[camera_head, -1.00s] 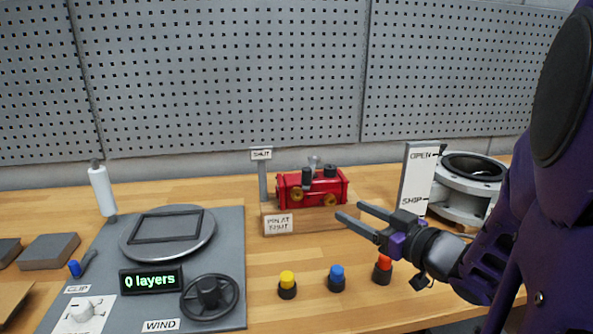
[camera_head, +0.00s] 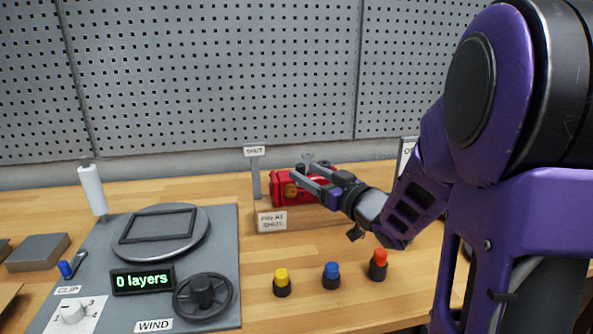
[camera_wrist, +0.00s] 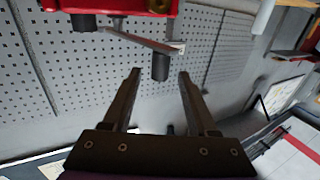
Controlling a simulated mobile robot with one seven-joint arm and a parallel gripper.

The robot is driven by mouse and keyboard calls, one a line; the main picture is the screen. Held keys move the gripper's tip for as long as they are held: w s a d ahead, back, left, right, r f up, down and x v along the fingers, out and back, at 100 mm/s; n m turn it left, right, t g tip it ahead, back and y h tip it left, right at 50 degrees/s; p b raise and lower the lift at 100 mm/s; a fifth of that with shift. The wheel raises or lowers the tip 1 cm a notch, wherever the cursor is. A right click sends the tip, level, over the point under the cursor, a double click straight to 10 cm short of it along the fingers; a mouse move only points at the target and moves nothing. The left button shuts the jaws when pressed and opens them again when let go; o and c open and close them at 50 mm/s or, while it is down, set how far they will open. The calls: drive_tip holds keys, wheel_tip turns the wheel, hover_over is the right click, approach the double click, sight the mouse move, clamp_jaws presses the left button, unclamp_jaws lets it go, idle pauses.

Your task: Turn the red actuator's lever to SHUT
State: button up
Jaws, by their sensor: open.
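The red actuator (camera_head: 287,188) sits on a wooden block behind a white label, "PIN AT SHUT". The SHUT sign (camera_head: 254,151) stands on a grey post at its left end. My gripper (camera_head: 298,180) is in front of the actuator and hides much of its middle and right. In the wrist view, the red body (camera_wrist: 115,6) is at the top, with a grey lever (camera_wrist: 130,38) below it ending in a dark knob (camera_wrist: 160,67). My gripper's fingers (camera_wrist: 160,80) are open, with the knob at the gap between their tips. I cannot tell whether they touch it.
Yellow (camera_head: 282,280), blue (camera_head: 331,276) and red (camera_head: 377,264) buttons stand in front of the wooden block. A grey winding station (camera_head: 220,245) with a handwheel is at left.

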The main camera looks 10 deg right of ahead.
sight(303, 171)
drive_tip(key=shift+x, duration=1.75)
drive_tip(key=shift+s, duration=0.1)
clamp_jaws()
